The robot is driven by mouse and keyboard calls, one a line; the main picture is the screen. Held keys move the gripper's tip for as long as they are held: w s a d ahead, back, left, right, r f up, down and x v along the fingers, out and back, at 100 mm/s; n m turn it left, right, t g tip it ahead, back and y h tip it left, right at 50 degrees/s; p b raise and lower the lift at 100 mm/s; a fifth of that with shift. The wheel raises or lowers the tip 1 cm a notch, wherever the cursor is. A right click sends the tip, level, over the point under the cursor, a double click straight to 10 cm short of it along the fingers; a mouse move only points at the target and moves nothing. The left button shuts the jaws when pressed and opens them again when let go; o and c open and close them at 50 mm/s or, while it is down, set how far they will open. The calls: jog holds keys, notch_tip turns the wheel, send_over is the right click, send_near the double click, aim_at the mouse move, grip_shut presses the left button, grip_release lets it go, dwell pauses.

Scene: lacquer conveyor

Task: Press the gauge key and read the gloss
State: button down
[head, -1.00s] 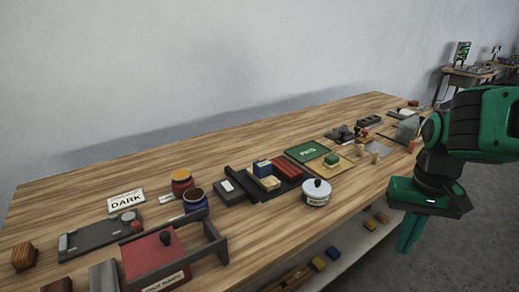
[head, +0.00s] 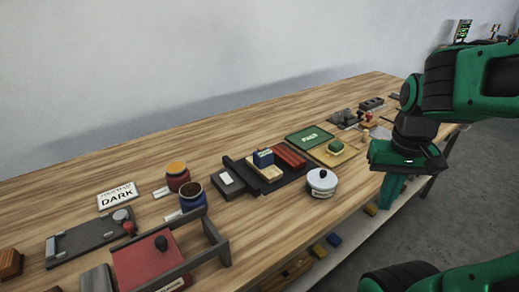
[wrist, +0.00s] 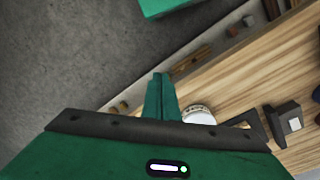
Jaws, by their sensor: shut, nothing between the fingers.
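I cannot tell for sure which item is the gauge, and no gloss reading is legible. One candidate is a small dark box with a pale face (head: 228,182), beside a dark tray on the bench. Another is a long grey device (head: 82,240) with a red knob at the left. My gripper (head: 389,190) hangs at the bench's front edge, right of the white lidded pot and apart from the items. In the wrist view its green fingers (wrist: 158,92) are together and empty, with the pot (wrist: 197,113) beyond them.
The wooden bench (head: 130,150) is clear along its back. A "DARK" card (head: 117,196), two jars (head: 177,175) (head: 192,197), a red panel with a dark frame (head: 150,262), a green plate (head: 310,139) and the white pot (head: 322,183) stand on it. A lower shelf holds several small blocks.

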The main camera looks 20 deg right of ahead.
jog(key=w+r+n+t+h, duration=0.1)
jog(key=w+r+n, duration=0.1)
jog(key=w, duration=0.7)
notch_tip(320, 180, up, 6)
jog(key=n+t+h, duration=0.3)
jog(key=n+t, duration=0.3)
send_over(261, 149)
jog(key=shift+s+a+f, duration=0.1)
jog(key=shift+s+a, duration=0.1)
jog(key=shift+f, duration=4.45)
jog(key=shift+f, duration=0.1)
jog(key=shift+s+f, duration=0.1)
jog(key=shift+f, duration=0.15)
